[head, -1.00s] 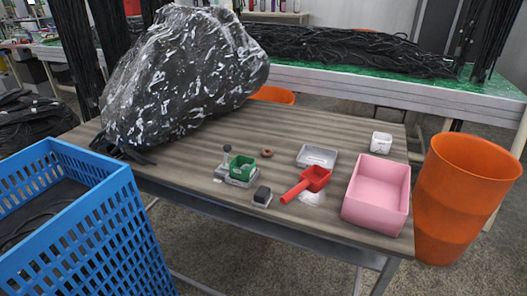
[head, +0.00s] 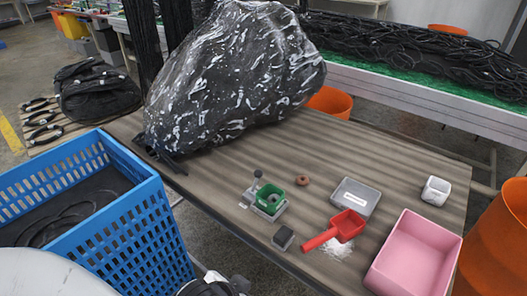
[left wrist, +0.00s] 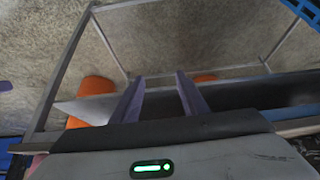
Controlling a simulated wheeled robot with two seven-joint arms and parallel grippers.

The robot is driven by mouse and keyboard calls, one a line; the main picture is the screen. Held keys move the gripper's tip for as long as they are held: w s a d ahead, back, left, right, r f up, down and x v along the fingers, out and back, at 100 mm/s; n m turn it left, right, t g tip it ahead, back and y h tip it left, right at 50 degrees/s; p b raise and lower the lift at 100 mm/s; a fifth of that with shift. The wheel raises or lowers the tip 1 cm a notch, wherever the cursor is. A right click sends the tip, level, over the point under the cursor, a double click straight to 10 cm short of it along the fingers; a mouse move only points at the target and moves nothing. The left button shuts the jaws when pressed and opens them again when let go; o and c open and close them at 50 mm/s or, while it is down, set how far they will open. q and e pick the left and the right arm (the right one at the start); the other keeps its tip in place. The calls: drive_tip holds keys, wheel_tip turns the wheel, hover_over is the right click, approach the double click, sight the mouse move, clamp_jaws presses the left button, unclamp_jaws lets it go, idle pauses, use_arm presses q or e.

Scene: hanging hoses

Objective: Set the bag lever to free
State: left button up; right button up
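A large black bag with white marks (head: 235,75) lies on the far left of the wooden table (head: 390,140). A small grey fixture (head: 267,211) stands at the table's front, right of the bag. It carries a short upright lever with a dark round knob (head: 258,174) and a green cup (head: 271,196). I see no label telling whether this is the bag lever, and no other lever shows. My left gripper (left wrist: 160,78) is open and empty in the left wrist view, with table framing and floor beyond its fingers. My right gripper is in neither view.
A blue crate (head: 140,225) stands at the table's front left. A dark block (head: 283,238), brown ring (head: 303,181), red scoop (head: 346,224), grey tray (head: 371,189), white cup (head: 436,187) and pink bin (head: 400,260) are on the table. An orange bin (head: 505,245) is at right.

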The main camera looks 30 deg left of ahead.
use_arm(q)
drive_tip(key=w+a+r+n+g+y+p, duration=0.1)
drive_tip(key=a+r+p, duration=0.2)
drive_tip(key=r, duration=0.4)
drive_tip(key=w+a+r+n+g+y+p, duration=0.1)
drive_tip(key=w+a+r+n+p, duration=0.1)
drive_tip(key=r, duration=0.4)
drive_tip(key=n+y, duration=0.2)
drive_tip(key=n, duration=0.8)
approach(259, 172)
drive_tip(key=x, duration=0.2)
drive_tip(key=shift+g, duration=0.3)
drive_tip(key=x, duration=0.9)
drive_tip(key=shift+w+f, duration=0.2)
drive_tip(key=shift+w, duration=0.05)
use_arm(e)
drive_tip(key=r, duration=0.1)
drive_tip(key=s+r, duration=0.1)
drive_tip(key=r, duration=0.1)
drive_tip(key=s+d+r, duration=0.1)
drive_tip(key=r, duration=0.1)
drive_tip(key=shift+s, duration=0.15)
